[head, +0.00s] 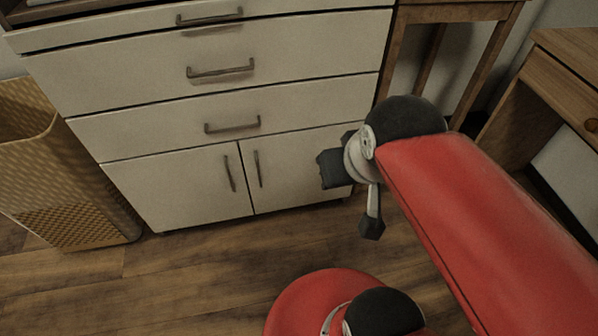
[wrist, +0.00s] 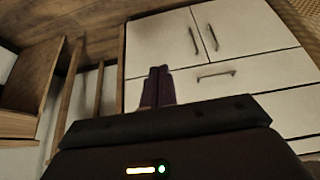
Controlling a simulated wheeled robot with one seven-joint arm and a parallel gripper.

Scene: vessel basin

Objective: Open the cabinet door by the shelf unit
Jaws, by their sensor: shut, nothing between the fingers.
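A white cabinet (head: 195,195) has two low doors side by side, both closed. The left door (head: 180,190) and the right door (head: 300,165) carry upright dark bar handles, the left handle (head: 229,173) and the right handle (head: 258,169), near the middle seam. In the wrist view the picture is turned over, and the doors (wrist: 160,45) show at the top. My gripper (head: 371,230) hangs in front of and to the right of the right door, apart from both handles. Its fingers (wrist: 158,84) are shut together and empty in the wrist view.
Several white drawers (head: 210,100) with bar handles sit above the doors. A woven basket (head: 70,180) stands left. An open-legged wooden stand (head: 460,15) is right of the cabinet, with a wooden desk (head: 545,90) farther right. Wooden floor (head: 200,270) before the cabinet is clear.

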